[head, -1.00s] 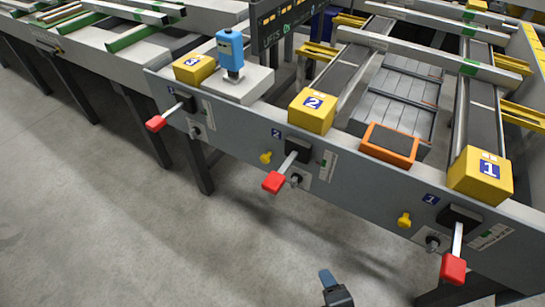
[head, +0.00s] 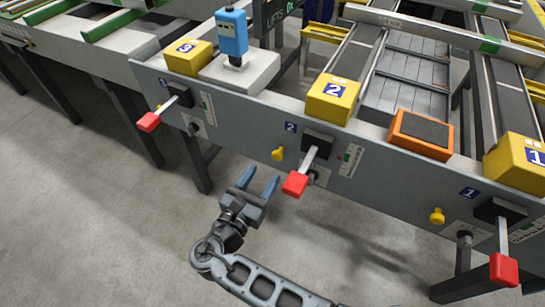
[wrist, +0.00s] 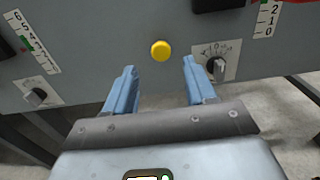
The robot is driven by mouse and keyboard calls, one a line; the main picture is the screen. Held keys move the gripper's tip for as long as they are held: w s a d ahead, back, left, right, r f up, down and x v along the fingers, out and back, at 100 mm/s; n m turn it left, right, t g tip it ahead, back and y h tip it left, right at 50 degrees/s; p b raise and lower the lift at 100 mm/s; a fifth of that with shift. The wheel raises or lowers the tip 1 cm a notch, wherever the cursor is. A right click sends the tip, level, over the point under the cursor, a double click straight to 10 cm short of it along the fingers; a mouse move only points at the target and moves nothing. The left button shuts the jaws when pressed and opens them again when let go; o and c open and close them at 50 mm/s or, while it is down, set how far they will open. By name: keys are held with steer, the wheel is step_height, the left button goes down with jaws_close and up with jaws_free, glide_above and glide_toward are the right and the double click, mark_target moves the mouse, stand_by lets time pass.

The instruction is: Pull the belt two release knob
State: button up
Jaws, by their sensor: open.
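The belt two release knob (head: 278,153) is a small yellow knob on the grey front panel, below the blue 2 label and left of the belt two lever. In the wrist view the yellow knob (wrist: 160,50) shows ahead of and between my fingertips. My gripper (head: 260,177) is open, with its blue fingers pointing at the panel, below and left of the knob in the head view. In the wrist view my gripper (wrist: 159,66) is empty, and the knob appears just beyond its tips, apart from them.
A red-handled lever (head: 296,183) juts out close to the right of my gripper. A dark rotary switch (wrist: 215,66) sits right of the knob. Another yellow knob (head: 437,216) is at belt one. A red-handled lever (head: 149,121) stands at the left. The floor below is clear.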

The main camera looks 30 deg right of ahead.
mark_target(276, 157)
steer(key=x, duration=0.7)
jaws_close()
stand_by(0.5)
